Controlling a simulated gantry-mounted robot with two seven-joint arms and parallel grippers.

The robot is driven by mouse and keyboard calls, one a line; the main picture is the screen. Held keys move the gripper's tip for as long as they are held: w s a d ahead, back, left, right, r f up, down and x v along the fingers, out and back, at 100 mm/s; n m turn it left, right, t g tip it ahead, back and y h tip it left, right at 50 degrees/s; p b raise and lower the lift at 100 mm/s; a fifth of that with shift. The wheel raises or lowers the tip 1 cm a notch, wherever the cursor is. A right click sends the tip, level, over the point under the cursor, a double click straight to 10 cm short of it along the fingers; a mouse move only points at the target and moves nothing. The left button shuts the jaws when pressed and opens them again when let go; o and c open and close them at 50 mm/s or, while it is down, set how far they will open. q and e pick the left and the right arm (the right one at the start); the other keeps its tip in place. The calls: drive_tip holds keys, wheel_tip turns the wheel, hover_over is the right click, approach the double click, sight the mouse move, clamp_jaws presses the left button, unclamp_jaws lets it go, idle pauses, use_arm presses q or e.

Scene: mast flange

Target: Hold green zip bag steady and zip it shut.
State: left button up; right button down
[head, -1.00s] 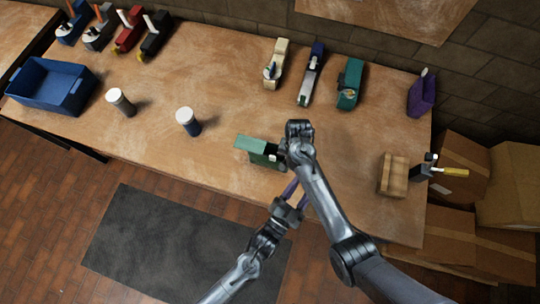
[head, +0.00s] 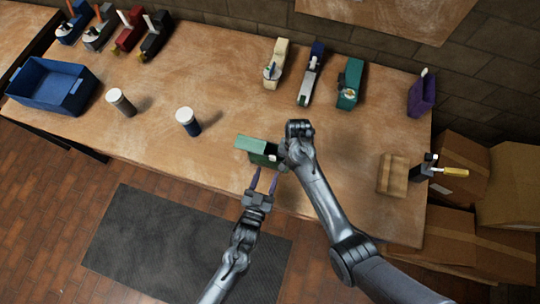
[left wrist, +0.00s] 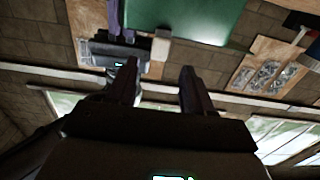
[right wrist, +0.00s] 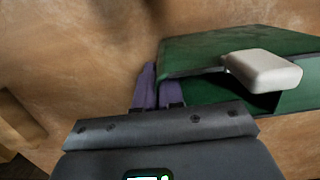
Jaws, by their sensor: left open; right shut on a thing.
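The green zip bag (head: 254,147) stands near the table's front edge, its side facing me partly open. Its white slider (head: 273,157) is at the bag's right end; in the right wrist view the slider (right wrist: 263,70) sticks out over the dark opening. My right gripper's purple fingers (right wrist: 158,92) are closed at one end of the green bag (right wrist: 200,52); its wrist hides that end in the head view. My left gripper (head: 265,177) is open and empty, just in front of the bag near the slider. In the left wrist view the green bag (left wrist: 190,15) lies beyond the open fingertips (left wrist: 159,68).
Two white-lidded jars (head: 188,121) stand left of the bag, with a blue bin (head: 52,86) farther left. Tape dispensers (head: 348,84) and a purple holder (head: 422,93) stand at the back. A wooden block (head: 393,175) is at right. The table right of centre is clear.

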sight(272, 159)
use_arm(q)
drive_tip(key=shift+x, duration=2.4)
clamp_jaws()
